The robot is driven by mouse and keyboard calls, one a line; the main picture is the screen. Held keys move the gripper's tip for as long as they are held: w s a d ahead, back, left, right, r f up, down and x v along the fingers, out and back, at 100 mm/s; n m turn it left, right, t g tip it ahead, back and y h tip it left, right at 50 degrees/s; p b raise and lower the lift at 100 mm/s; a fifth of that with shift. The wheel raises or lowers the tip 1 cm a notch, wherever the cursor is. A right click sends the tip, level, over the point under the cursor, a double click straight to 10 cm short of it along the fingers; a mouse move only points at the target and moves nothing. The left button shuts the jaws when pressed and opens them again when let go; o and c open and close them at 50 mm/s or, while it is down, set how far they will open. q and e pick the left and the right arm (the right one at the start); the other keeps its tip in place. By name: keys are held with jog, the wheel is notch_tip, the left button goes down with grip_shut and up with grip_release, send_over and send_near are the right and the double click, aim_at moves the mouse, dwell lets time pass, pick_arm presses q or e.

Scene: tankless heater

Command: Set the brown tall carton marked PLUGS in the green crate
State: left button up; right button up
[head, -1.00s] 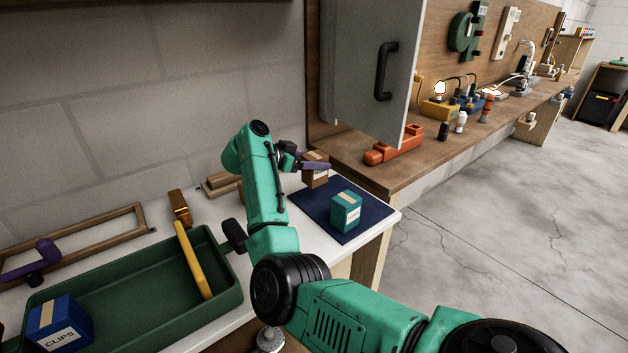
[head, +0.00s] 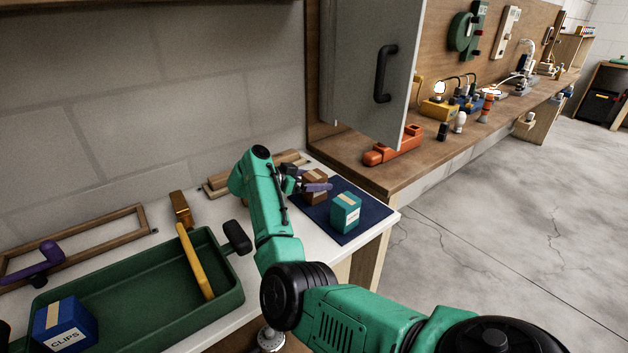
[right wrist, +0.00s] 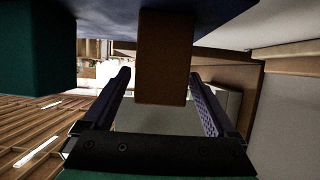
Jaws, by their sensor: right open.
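The brown carton (head: 316,184) stands on the far part of the dark blue mat, with a pale strip on its top; I cannot read its marking. My right gripper (head: 318,188) is open at the carton, its purple fingers to either side. In the right wrist view the carton (right wrist: 165,55) shows between the two spread fingers (right wrist: 160,85), with gaps on both sides. The green crate (head: 150,318) is at the lower left. My left gripper is not in view.
A teal box (head: 345,212) stands on the blue mat (head: 372,210) close to the carton. A black-headed tool (head: 237,237) is by the crate's right end. A wooden frame (head: 100,227) and a purple object (head: 42,257) lie behind the crate. A grey cabinet door (head: 365,75) hangs open above.

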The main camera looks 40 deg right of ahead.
jog(key=shift+f+b, duration=0.25)
jog(key=shift+b, duration=0.4)
jog(key=shift+a+r+b, duration=0.2)
jog(key=shift+a+b, duration=0.05)
jog(key=shift+b, duration=0.15)
jog(key=v, duration=1.4)
